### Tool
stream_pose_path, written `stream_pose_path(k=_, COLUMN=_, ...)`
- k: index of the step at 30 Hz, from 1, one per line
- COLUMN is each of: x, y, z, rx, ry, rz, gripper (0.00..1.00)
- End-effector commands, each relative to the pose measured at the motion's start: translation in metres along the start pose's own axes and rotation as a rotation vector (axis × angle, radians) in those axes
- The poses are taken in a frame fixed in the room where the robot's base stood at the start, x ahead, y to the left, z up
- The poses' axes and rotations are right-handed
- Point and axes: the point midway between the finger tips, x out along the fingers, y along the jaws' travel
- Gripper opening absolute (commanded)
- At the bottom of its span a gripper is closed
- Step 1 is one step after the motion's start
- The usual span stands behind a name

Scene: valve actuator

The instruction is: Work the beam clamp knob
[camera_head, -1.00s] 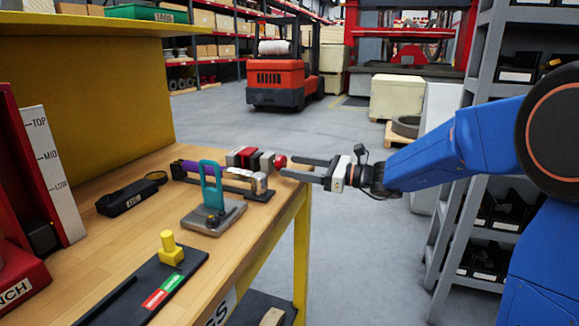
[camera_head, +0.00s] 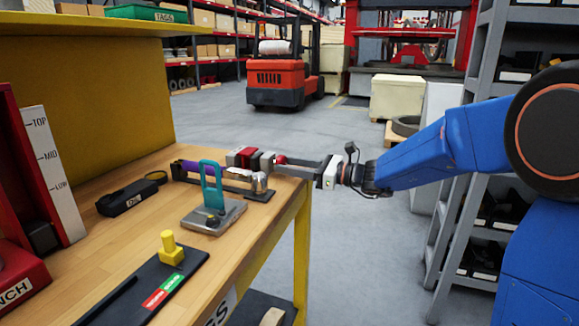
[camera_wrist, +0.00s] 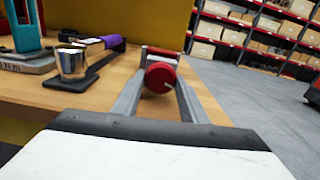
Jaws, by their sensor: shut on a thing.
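The beam clamp is a red and grey block (camera_head: 243,158) near the far right edge of the bench. Its round red knob (camera_head: 281,159) faces right, toward my arm. In the wrist view the red knob (camera_wrist: 160,77) sits between the two grey fingers, with the red clamp body behind it. My gripper (camera_head: 286,164) reaches in from the right, level with the knob, and is shut on it. The fingers (camera_wrist: 158,90) flank the knob on both sides in the wrist view. Part of the clamp is hidden behind the knob there.
A black stand with a purple-gripped bar and metal cup (camera_head: 259,183) lies just in front of the clamp. A teal handle (camera_head: 211,185) stands on a grey plate. A yellow knob (camera_head: 171,249) sits on a black board nearer. Open floor lies right of the bench.

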Motion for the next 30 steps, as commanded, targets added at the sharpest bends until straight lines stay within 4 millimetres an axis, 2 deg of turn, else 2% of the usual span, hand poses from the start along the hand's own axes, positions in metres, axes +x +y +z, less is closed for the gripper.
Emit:
stream_pose_path(k=12, x=-0.0002, y=0.0008, z=0.0001, rx=0.317, ry=0.000, rz=0.000, gripper=0.17)
stream_pose_path(k=25, x=-0.0003, y=0.0007, z=0.0000, rx=0.358, ry=0.000, rz=0.000, gripper=0.17)
stream_pose_path(k=26, x=-0.0003, y=0.0007, z=0.0000, rx=0.358, ry=0.000, rz=0.000, gripper=0.44)
stream_pose_path(k=27, x=-0.0003, y=0.0007, z=0.0000, rx=0.358, ry=0.000, rz=0.000, gripper=0.53)
stream_pose_path(k=28, x=-0.0003, y=0.0007, z=0.0000, rx=0.358, ry=0.000, rz=0.000, gripper=0.58)
stream_pose_path(k=30, x=-0.0003, y=0.0007, z=0.0000, rx=0.358, ry=0.000, rz=0.000, gripper=0.58)
